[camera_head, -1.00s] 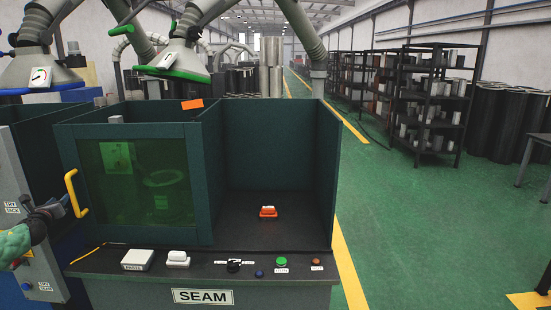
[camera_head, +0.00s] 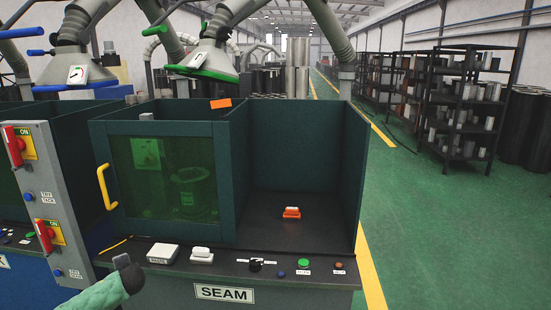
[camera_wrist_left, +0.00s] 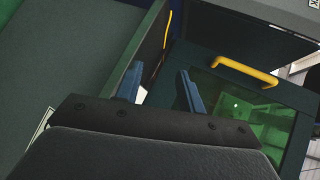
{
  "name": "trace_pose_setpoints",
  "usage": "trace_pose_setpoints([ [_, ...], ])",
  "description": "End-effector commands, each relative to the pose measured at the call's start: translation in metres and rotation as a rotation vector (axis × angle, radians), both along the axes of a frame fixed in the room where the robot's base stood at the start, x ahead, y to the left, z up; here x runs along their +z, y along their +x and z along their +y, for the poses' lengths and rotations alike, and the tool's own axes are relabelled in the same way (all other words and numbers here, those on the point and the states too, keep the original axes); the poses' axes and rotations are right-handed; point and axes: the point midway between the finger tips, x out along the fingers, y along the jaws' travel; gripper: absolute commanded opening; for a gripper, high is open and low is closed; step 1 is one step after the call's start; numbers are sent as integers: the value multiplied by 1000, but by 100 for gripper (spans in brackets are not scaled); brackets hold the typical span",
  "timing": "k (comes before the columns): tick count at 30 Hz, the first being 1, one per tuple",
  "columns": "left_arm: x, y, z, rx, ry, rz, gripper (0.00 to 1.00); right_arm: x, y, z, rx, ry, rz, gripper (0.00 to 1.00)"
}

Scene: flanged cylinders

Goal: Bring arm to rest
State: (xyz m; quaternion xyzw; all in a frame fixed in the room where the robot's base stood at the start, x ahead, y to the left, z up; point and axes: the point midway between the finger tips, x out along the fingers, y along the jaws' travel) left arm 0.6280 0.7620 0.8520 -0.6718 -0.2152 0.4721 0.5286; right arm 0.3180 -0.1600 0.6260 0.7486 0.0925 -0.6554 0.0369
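My left arm, in a green sleeve, comes in at the bottom left of the head view. Its gripper (camera_head: 121,262) is at the front of the SEAM booth (camera_head: 225,293), below the yellow handle (camera_head: 107,187). In the left wrist view the gripper's two blue-grey fingers (camera_wrist_left: 160,75) are apart with nothing between them. The yellow handle (camera_wrist_left: 245,71) and green window (camera_wrist_left: 240,110) show beyond the fingers, to the right. A cylinder-like shape (camera_head: 194,192) stands behind the tinted window in the head view. My right gripper is not in view.
A grey switch panel (camera_head: 48,190) with red switches stands left of the booth. The front ledge carries a white box (camera_head: 163,253), a green button (camera_head: 303,263) and other controls. An orange and white item (camera_head: 291,212) sits in the open bay.

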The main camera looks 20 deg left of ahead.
Motion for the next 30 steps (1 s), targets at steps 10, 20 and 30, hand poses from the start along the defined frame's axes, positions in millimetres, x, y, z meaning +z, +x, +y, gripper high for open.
trace_pose_setpoints([
  [10,-117,-75,-169,93,-369,54,39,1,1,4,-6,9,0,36],
  [20,-178,-152,-337,107,-679,158,39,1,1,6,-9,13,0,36],
  [30,-197,-218,-488,104,-963,210,39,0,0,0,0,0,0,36],
])
